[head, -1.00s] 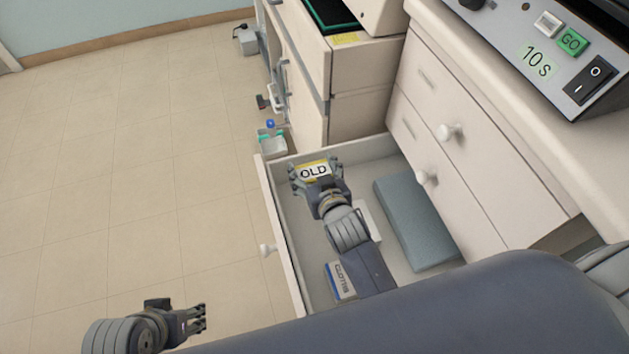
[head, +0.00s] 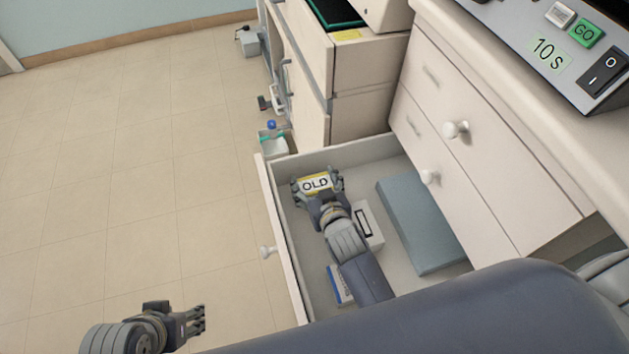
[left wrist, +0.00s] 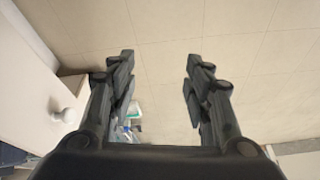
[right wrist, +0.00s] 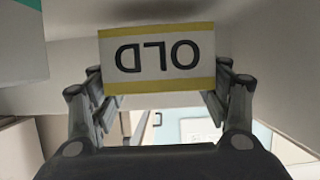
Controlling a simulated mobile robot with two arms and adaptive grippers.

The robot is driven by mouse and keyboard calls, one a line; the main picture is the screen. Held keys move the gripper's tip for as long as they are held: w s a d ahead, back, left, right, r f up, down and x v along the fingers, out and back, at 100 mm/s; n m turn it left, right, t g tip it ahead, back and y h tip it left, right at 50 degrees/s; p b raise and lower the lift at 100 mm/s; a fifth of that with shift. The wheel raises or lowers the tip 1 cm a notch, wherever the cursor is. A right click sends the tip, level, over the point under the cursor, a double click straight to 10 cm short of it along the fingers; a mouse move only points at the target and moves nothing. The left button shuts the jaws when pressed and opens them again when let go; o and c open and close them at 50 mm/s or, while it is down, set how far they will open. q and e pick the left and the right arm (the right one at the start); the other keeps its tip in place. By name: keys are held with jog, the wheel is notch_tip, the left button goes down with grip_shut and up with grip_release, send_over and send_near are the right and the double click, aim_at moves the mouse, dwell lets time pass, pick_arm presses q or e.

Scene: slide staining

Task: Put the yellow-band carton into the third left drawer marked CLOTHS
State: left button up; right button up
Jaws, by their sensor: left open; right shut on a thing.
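The yellow-band carton (head: 315,185) is white with yellow edges and reads OLD. My right gripper (head: 318,177) is shut on it, inside the outline of the open drawer (head: 286,235), near the drawer's far end. In the right wrist view the carton (right wrist: 157,58) sits between the fingers, its OLD label upside down. Whether it touches the drawer floor cannot be told. My left gripper (head: 196,321) is open and empty over the floor, left of the drawer; its spread fingers show in the left wrist view (left wrist: 160,85). No drawer marking is readable.
In the drawer lie a blue-grey folded cloth or pad (head: 420,222), a white box (head: 368,228) and a blue-and-white carton (head: 338,283) partly under my right arm. Closed drawers (head: 480,145) rise on the right. A bin (head: 273,144) stands beyond the drawer. Floor on the left is clear.

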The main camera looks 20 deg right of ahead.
jog(key=shift+f, duration=0.4)
jog(key=o, duration=1)
pick_arm(q)
jog(key=shift+w+d+r+t, duration=0.1)
jog(key=shift+w+d+t, duration=0.1)
jog(key=shift+w, duration=0.3)
jog(key=shift+w+d+r+t, duration=0.1)
jog(key=shift+w+t, duration=0.1)
jog(key=shift+w, duration=0.25)
pick_arm(e)
jog(key=shift+o, duration=0.2)
